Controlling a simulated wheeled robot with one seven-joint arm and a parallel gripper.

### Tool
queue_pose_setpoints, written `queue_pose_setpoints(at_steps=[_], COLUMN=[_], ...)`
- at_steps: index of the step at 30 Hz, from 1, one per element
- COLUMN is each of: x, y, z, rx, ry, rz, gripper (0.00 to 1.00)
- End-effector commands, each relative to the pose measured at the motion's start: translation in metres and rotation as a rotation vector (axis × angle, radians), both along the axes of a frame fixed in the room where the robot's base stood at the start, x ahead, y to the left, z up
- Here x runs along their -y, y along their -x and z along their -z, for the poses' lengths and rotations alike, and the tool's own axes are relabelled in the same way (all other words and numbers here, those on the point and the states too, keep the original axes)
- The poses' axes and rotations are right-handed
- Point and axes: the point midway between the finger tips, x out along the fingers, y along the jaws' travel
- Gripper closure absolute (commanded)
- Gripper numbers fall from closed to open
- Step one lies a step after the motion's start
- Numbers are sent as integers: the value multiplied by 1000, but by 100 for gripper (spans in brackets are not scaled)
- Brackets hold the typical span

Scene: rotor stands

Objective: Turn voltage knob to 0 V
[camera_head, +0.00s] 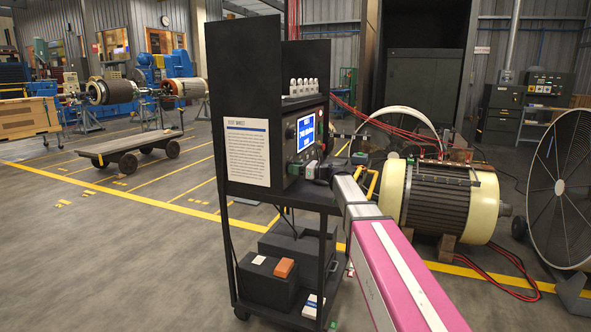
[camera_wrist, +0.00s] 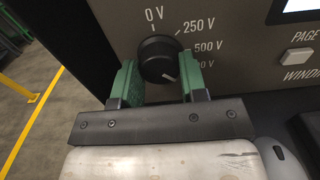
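The black round voltage knob (camera_wrist: 160,60) sits on the dark panel in the wrist view. Labels 0 V, 250 V and 500 V run around it, with another partly hidden at lower right. Its white pointer mark is at the knob's lower right, away from 0 V at the top left. My gripper (camera_wrist: 158,70) has its green fingers on either side of the knob, with no clear gap to its sides. In the head view my gripper (camera_head: 312,171) is at the front of the black test cabinet (camera_head: 250,90); the knob is hidden there.
A lit blue screen (camera_head: 305,132) is on the panel above my gripper. A PAGE button (camera_wrist: 296,58) is right of the knob. A large motor (camera_head: 437,198) and a fan wheel (camera_head: 565,185) stand to the right. A flat cart (camera_head: 125,149) stands on open floor at left.

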Motion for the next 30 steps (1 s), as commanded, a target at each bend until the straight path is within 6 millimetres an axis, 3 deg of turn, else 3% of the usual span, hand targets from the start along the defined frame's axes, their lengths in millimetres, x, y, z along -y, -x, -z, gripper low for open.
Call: queue_pose_setpoints(at_steps=[14,30], x=[0,1], y=[0,-1], z=[0,0], rx=[124,585], ry=[45,212], rz=[0,-1], gripper=[84,84])
